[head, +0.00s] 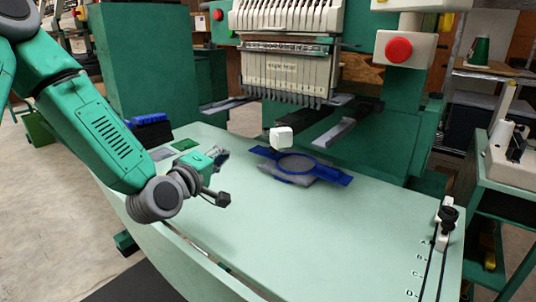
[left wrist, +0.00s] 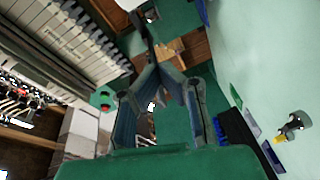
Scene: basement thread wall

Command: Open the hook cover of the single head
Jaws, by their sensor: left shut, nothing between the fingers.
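The single head (head: 290,70) is a white and green embroidery head with a row of needles, at the top middle of the head view. Below it a small white rounded block (head: 281,138) sits at the front end of a dark arm; it looks like the hook cover, but I cannot tell whether it is open or closed. My left gripper (head: 222,198) is shut and empty above the table, to the left of and nearer than the white block, apart from it. Its fingers meet in the left wrist view (left wrist: 160,72). My right gripper is not in view.
A blue hoop (head: 335,177) lies on the pale green table (head: 330,230) below the white block. Grey bracket arms (head: 334,134) stick out under the head. A blue-topped rack (head: 148,122) stands at the left. A lever with a black knob (head: 447,214) is at the right.

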